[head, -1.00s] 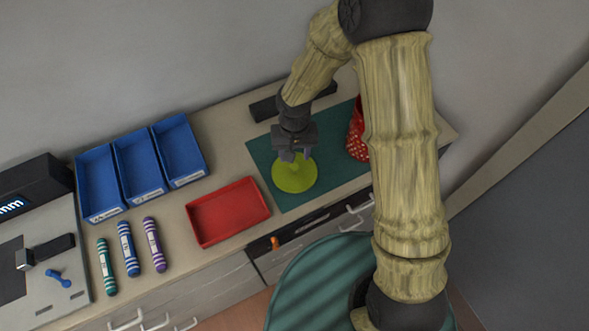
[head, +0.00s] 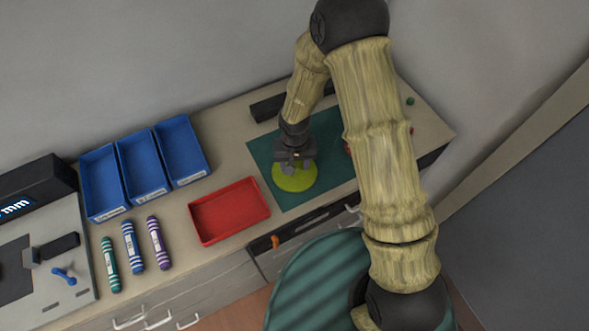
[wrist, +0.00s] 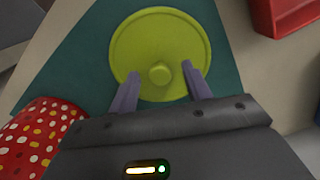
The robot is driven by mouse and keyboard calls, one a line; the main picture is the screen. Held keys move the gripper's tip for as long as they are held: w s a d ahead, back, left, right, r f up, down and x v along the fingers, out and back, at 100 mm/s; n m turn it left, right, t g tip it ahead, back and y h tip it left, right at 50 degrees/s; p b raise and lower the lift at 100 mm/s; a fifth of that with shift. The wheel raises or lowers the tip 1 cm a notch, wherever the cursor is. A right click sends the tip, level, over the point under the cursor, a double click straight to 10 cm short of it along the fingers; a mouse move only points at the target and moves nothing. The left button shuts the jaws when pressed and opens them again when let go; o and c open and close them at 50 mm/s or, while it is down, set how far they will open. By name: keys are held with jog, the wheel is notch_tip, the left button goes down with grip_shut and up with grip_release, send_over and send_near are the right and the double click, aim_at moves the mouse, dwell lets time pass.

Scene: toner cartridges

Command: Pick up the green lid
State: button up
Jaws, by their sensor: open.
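The green lid (head: 294,182) is a round yellow-green disc lying on the dark teal mat (head: 330,178). In the wrist view the lid (wrist: 180,38) shows a raised rim and a small round knob at its middle. My gripper (head: 293,168) is over the lid from above in the head view and hides part of it. In the wrist view my gripper's two fingers (wrist: 160,82) are spread apart, one on each side of the knob, with nothing between them but the knob. I cannot tell whether the fingertips are level with the knob.
A red polka-dot object (wrist: 36,135) stands beside the lid. A red tray (head: 230,211) lies left of the mat. Several blue bins (head: 142,165) and striped cartridges (head: 132,247) are farther left. A dark bar (head: 268,107) lies behind the mat.

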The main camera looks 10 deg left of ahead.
jog(key=c, duration=1.1)
jog(key=shift+o, duration=0.2)
jog(key=shift+r, duration=0.1)
notch_tip(320, 180, up, 10)
jog(key=b, duration=0.2)
